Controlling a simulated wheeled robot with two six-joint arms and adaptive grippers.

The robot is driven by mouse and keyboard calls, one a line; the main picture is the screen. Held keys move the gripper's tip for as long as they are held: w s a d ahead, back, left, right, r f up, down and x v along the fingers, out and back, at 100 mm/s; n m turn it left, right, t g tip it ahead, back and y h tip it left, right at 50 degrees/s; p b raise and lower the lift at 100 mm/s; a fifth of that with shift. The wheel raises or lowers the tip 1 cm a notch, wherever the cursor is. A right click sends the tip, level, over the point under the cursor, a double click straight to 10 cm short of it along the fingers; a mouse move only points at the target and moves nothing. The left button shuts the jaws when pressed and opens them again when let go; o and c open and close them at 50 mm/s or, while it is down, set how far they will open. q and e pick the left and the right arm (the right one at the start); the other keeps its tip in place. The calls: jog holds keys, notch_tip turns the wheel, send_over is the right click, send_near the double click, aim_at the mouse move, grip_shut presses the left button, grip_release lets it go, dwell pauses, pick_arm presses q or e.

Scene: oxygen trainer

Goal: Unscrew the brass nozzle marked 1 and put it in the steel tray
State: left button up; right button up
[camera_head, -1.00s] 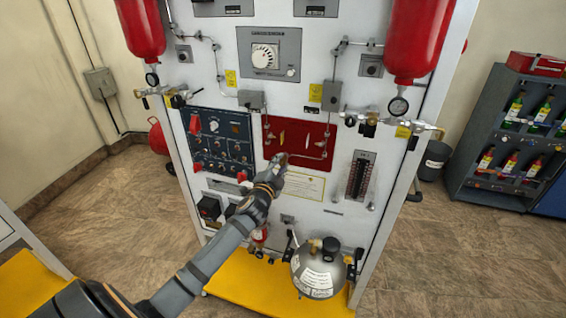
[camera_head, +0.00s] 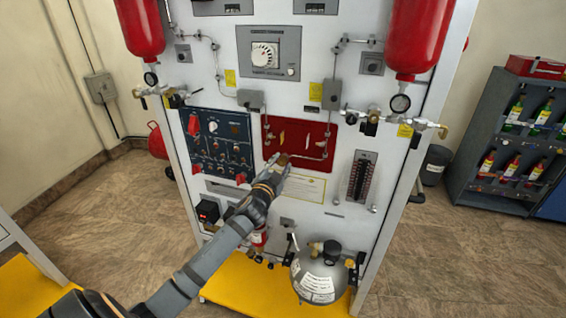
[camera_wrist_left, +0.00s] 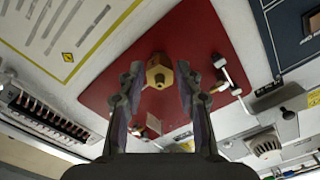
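A brass nozzle (camera_wrist_left: 158,72) with a hexagonal body sits at the red panel (camera_wrist_left: 110,95) in the left wrist view. No number is legible on it. My left gripper (camera_wrist_left: 158,78) is open, with one finger on each side of the nozzle and a visible gap on both sides. In the head view the left gripper (camera_head: 279,163) is at the lower edge of the red panel (camera_head: 310,128), and the nozzle shows small and brownish at its fingertips. The steel tray does not show in these frames. My right gripper is not in view.
Thin pipes and small fittings (camera_head: 323,143) are on the red panel. A blue switch panel (camera_head: 215,145) is to its left and a flowmeter block (camera_head: 361,178) to its right. A grey tank (camera_head: 318,275) stands below on the yellow base (camera_head: 250,290).

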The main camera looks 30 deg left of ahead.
aim_at(280, 165)
pick_arm(q)
jog(key=shift+o, duration=0.6)
jog(key=s, duration=0.2)
jog(key=s+d+m+p, duration=0.1)
jog(key=shift+s+r, duration=0.15)
jog(key=shift+s, duration=0.2)
jog(key=shift+m+p, duration=0.3)
jog(key=shift+m, duration=0.9)
